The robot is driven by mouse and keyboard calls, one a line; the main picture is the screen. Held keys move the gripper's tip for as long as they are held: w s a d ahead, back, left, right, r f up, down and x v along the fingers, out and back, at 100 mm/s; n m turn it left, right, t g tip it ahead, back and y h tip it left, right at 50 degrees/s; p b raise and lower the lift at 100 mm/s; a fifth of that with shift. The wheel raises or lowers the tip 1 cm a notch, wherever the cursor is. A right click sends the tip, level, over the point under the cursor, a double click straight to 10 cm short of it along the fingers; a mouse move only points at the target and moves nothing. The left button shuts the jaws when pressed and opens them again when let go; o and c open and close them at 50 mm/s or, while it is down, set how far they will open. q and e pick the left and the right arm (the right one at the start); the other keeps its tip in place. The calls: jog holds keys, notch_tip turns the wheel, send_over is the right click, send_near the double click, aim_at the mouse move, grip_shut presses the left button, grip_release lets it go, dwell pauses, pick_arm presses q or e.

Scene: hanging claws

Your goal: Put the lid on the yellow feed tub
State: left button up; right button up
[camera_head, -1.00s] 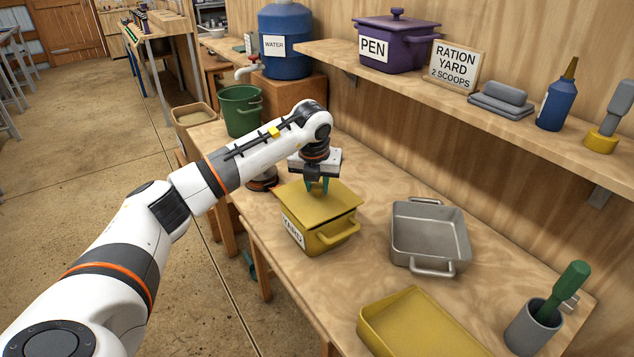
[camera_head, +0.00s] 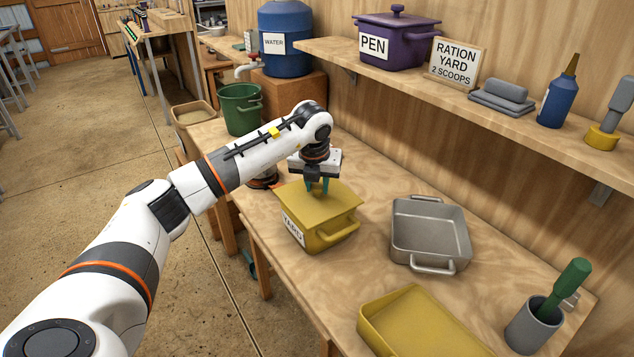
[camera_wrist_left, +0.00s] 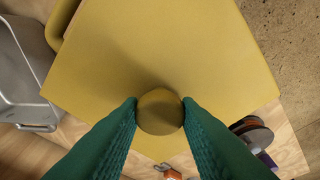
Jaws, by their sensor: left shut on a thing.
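The yellow feed tub (camera_head: 322,242) stands on the workbench with a YARD label on its side and a handle at the front. Its flat yellow lid (camera_head: 338,208) lies over the tub's top, roughly lined up with it. I cannot tell whether it is fully seated all round. My left gripper (camera_head: 317,187) points down, shut on the lid's round knob (camera_wrist_left: 160,112). In the left wrist view the green fingers press the knob from both sides, and the lid (camera_wrist_left: 165,50) hides the tub's opening. My right gripper is not in view.
A grey metal pan (camera_head: 430,232) stands right of the tub. A yellow tray (camera_head: 420,325) and a grey cup (camera_head: 533,325) with a green-handled tool are at the front. A green bucket (camera_head: 240,108) stands behind. The shelf (camera_head: 430,88) runs along the wall.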

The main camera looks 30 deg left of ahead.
pick_arm(q)
jog(key=shift+f, duration=0.45)
jog(key=o, duration=1)
jog(key=shift+o, duration=0.2)
jog(key=shift+r, duration=0.1)
jog(key=b+v, duration=0.1)
jog(key=v, duration=1.1)
